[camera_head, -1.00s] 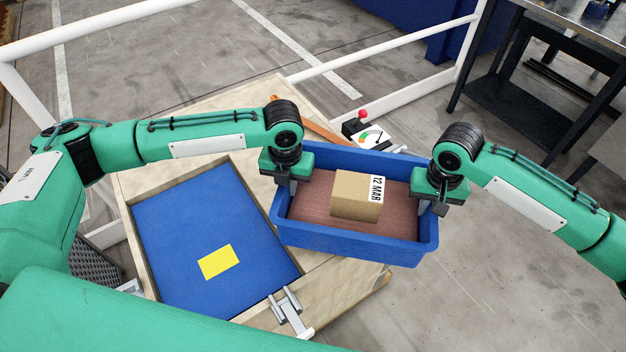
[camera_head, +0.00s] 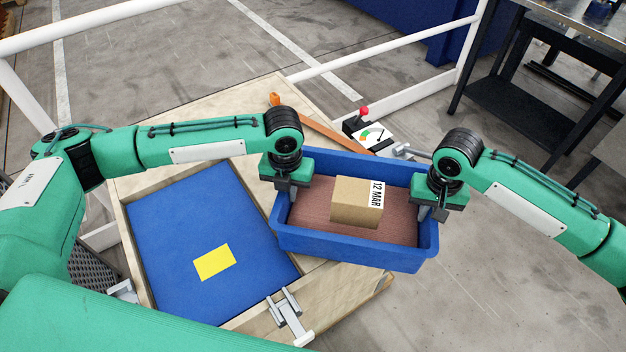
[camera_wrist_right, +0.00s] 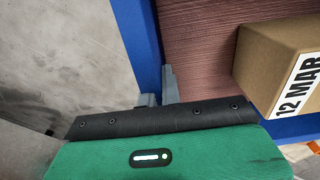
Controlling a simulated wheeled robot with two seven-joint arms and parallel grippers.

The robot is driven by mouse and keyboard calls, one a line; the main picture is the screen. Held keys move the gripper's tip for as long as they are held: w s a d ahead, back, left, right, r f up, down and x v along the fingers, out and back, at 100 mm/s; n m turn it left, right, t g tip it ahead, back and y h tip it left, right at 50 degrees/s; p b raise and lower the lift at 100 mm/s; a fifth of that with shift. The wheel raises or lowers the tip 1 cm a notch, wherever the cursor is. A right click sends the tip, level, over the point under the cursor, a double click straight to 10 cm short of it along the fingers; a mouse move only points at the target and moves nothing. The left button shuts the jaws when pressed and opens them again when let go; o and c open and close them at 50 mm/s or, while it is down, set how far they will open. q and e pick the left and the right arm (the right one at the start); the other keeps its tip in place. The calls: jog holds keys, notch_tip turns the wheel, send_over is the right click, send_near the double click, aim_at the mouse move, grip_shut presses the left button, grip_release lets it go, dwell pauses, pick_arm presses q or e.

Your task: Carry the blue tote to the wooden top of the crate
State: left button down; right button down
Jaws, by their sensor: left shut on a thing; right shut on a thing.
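The blue tote (camera_head: 350,254) has a reddish-brown floor and holds a cardboard box (camera_head: 357,202) marked "12 MAR". The tote is over the right part of the wooden crate top (camera_head: 225,115); its right end reaches past the crate's edge. I cannot tell whether it touches the wood. My left gripper (camera_head: 291,190) is shut on the tote's left end wall. My right gripper (camera_head: 430,210) is shut on its right end wall; in the right wrist view its fingers (camera_wrist_right: 160,90) straddle the blue wall, with the box (camera_wrist_right: 280,60) inside the tote.
A blue panel (camera_head: 180,215) with a yellow patch (camera_head: 214,262) lies recessed in the crate's left part. A metal latch (camera_head: 288,312) is at the front edge. A gauge with a red-knobbed lever (camera_head: 364,112) and an orange strip (camera_head: 325,130) are behind the tote. A white rail (camera_head: 390,50) and dark bench (camera_head: 530,110) stand beyond.

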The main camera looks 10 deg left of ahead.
pick_arm(q)
jog(key=shift+f+b, duration=0.4)
jog(key=shift+b, duration=0.05)
pick_arm(e)
jog(key=shift+w+f, duration=0.1)
jog(key=shift+f, duration=0.3)
pick_arm(q)
jog(key=c, duration=2)
grip_release()
jog(key=shift+f, duration=0.25)
jog(key=shift+c, duration=0.2)
pick_arm(e)
jog(key=c, duration=2)
grip_release()
jog(key=shift+f, duration=0.25)
jog(key=shift+c, duration=0.2)
pick_arm(q)
jog(key=o, duration=0.4)
jog(key=shift+s+r, duration=0.15)
jog(key=shift+r, duration=0.05)
pick_arm(e)
jog(key=o, duration=0.4)
jog(key=shift+s+r, duration=0.2)
pick_arm(q)
jog(key=shift+o, duration=0.2)
pick_arm(e)
jog(key=shift+o, duration=0.2)
